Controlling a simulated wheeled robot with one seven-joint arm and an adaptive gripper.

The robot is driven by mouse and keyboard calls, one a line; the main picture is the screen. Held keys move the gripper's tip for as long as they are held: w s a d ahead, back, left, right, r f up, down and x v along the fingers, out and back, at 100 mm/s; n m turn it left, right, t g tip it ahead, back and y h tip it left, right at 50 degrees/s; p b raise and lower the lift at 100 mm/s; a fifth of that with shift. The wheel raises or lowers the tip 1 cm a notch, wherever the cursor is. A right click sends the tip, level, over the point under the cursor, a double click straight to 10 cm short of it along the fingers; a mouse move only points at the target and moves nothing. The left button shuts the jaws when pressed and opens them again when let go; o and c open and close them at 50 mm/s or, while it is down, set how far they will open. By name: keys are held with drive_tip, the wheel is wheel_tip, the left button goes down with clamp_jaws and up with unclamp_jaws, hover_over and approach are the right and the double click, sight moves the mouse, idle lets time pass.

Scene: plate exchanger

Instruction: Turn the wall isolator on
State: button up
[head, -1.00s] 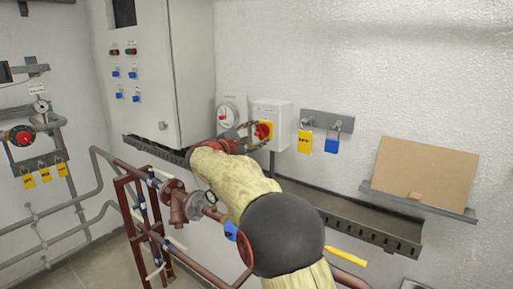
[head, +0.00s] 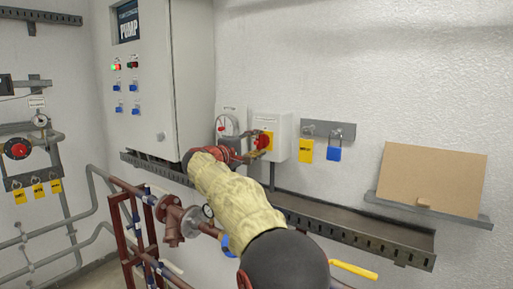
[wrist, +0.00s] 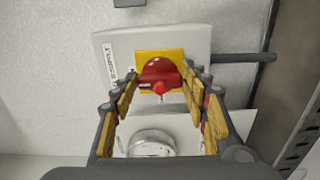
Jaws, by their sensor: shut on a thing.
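The wall isolator is a white box (head: 281,132) on the back wall, with a yellow plate and a red knob (head: 263,140). The wrist view shows the box (wrist: 106,55), its yellow plate (wrist: 143,58) and the red knob (wrist: 159,73) up close. My gripper (head: 254,145) reaches the knob from the left. In the wrist view my gripper (wrist: 167,80) has its yellow-padded fingers on both sides of the knob, closed on it. The fingers partly hide the knob in the head view, and its exact turn angle is hard to read.
Yellow (head: 306,151) and blue (head: 334,149) padlocks hang to the right. A cable tray (head: 350,232) runs below.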

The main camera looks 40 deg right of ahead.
idle(0.3)
drive_tip(key=o, duration=1.1)
drive_tip(key=shift+o, duration=0.3)
drive_tip(key=shift+a, duration=0.1)
drive_tip(key=v, duration=1.1)
drive_tip(key=shift+s+a, duration=0.15)
drive_tip(key=shift+a, duration=0.2)
drive_tip(key=shift+f, duration=0.1)
